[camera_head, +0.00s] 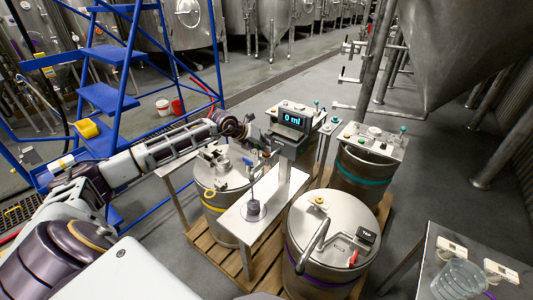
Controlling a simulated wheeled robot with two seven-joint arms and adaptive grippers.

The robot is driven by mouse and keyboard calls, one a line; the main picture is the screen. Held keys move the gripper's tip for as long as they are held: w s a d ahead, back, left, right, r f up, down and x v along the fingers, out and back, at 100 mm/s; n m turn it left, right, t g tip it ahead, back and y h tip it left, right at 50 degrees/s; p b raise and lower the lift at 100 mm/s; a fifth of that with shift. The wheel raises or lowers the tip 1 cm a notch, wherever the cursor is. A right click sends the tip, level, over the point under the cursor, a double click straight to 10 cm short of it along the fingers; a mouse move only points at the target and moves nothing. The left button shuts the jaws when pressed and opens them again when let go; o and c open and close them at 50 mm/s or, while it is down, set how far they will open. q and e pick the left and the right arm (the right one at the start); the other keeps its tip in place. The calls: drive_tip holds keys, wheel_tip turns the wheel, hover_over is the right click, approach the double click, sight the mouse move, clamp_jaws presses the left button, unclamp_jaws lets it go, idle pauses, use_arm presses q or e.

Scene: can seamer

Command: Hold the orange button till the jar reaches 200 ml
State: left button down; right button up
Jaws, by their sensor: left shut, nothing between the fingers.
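A dark display box (291,120) reads 0 ml and stands on the metal stand at the middle. My left gripper (263,146) is at the left side of this box, shut and empty; whether it touches the box or a button is not clear. A small orange-yellow button (273,112) shows on the panel behind the box, to its left. A clear jar-like vessel (458,281) stands on the table at the lower right. Whether it is the measured jar I cannot tell. My right gripper is not in view.
Steel drums stand on a wooden pallet (262,283); one at the front (338,220) has a red valve handle and a black tag on its lid. A second button panel (373,141) sits right of the stand. A blue ladder (105,95) rises at the left.

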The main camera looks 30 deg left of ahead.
use_arm(q)
drive_tip(key=shift+r, duration=0.2)
idle(0.4)
drive_tip(key=shift+r+p, duration=0.35)
drive_tip(key=shift+r, duration=0.3)
drive_tip(key=shift+r, duration=0.1)
drive_tip(key=shift+r+p, duration=1.15)
drive_tip(key=shift+r, duration=1.25)
drive_tip(key=shift+r, duration=0.1)
idle(0.4)
